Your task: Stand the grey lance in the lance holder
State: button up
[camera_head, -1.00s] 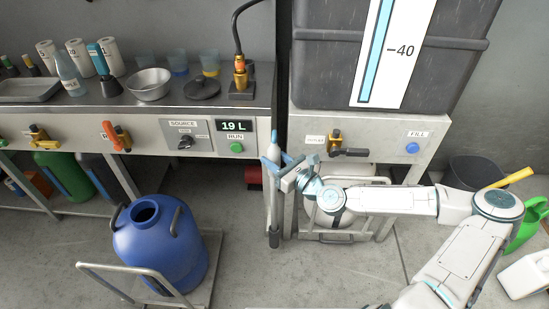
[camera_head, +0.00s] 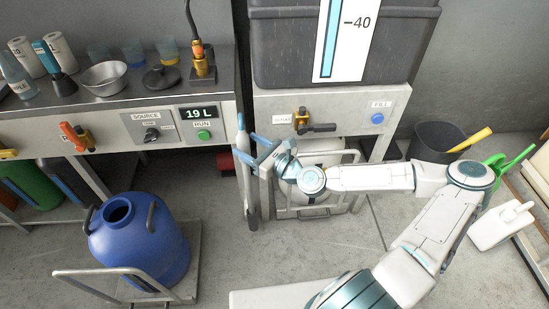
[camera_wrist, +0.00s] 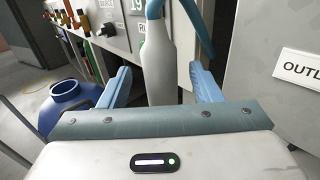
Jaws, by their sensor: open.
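The grey lance (camera_head: 242,146) stands upright beside the front leg of the tank stand, its narrow blue tip at the top. Its lower end meets a dark upright tube (camera_head: 252,217) near the floor, which looks like the lance holder; the exact seat is too small to tell. My gripper (camera_head: 252,150) is open at the lance's upper part. In the wrist view the lance's pale grey body (camera_wrist: 160,68) is between my two blue fingers, with a visible gap on each side. A blue hose bends down beside it. The lower lance is hidden there by my gripper.
A blue drum (camera_head: 140,240) stands on a cart at the lower left. A steel counter (camera_head: 105,105) is to the left, the dark tank (camera_head: 275,45) behind. A black bucket (camera_head: 437,143) and white jug (camera_head: 498,225) are at right. Bare floor lies between cart and stand.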

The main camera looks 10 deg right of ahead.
jog(key=p+v, duration=0.1)
jog(key=v, duration=1)
jog(key=shift+d, duration=0.15)
jog(key=shift+r, duration=0.1)
dwell(0.3)
